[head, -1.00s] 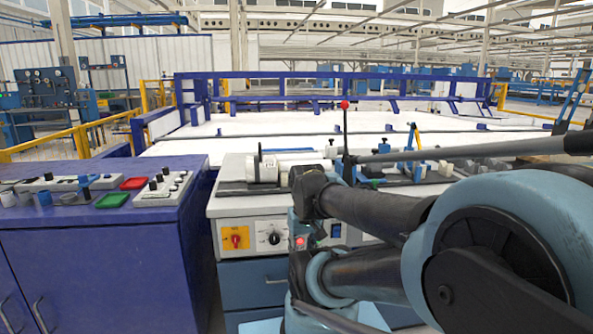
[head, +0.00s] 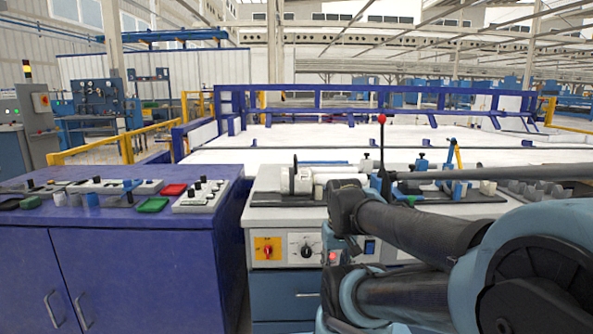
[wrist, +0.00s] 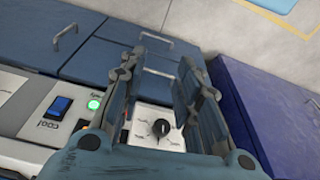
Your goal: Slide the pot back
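I cannot pick out a pot for certain. Small cup-like pieces, including a grey-blue one (head: 92,199), stand on the purple cabinet (head: 130,262) at left in the head view. My gripper (wrist: 163,62) shows in the wrist view with its two fingers spread apart and nothing between them. It is above the front of the grey machine (head: 285,222). A black dial (wrist: 159,128) on the machine's white panel shows below and between the fingers. In the head view my arm crosses the right side, and I cannot make out the fingers there.
A red-knobbed lever (head: 382,119) stands on the machine. Drawer handles (wrist: 158,72) protrude below it. A control cabinet (head: 38,125) and yellow rails are at far left.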

